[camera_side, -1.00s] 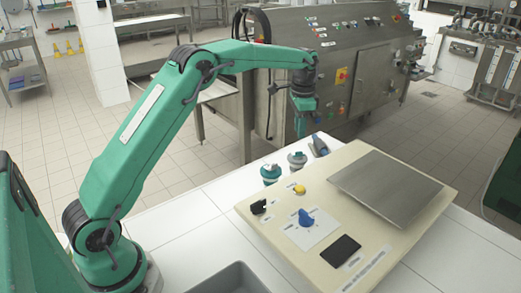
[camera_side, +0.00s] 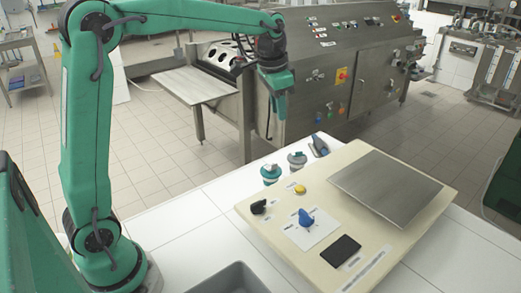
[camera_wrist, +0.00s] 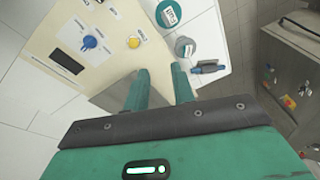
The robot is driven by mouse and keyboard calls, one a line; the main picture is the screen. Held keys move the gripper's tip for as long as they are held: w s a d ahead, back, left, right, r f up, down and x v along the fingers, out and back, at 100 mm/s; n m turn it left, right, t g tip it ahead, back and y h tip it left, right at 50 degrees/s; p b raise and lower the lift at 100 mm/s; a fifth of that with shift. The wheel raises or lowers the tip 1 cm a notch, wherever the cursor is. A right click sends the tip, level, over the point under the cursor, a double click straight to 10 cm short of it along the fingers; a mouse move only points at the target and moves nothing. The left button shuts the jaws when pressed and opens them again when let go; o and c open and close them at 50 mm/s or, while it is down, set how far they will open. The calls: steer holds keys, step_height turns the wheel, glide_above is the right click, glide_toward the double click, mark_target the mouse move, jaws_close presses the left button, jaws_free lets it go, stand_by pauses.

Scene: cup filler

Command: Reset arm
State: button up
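My green arm stands at the left of the white table in the side view. My gripper (camera_side: 277,106) hangs in the air, pointing down, well above and behind the control panel. In the wrist view the two fingers of my gripper (camera_wrist: 160,78) are apart with nothing between them. The cream control panel (camera_side: 265,222) lies on the table, with a blue knob (camera_side: 306,218), a yellow button (camera_side: 299,188), a black switch (camera_side: 259,206), a dark display (camera_side: 341,251) and a metal plate (camera_side: 387,188).
Two teal-and-grey containers, one (camera_side: 270,174) left of the other (camera_side: 297,160), stand behind the panel beside a dark blue-grey item (camera_side: 319,146). A grey bin (camera_side: 232,279) is at the front edge. A large steel machine (camera_side: 330,80) stands behind the table.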

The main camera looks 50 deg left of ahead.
steer(key=s+d+f+n+t, duration=0.1)
steer(key=s+n, duration=0.1)
steer(key=s, duration=1)
steer(key=s+d+f+n+t, duration=0.1)
steer(key=s+d+t, duration=0.1)
steer(key=s, duration=1)
steer(key=shift+s+f+n+t, duration=0.25)
steer(key=shift+s+n+t, duration=0.05)
steer(key=shift+n, duration=0.1)
steer(key=shift+d, duration=0.1)
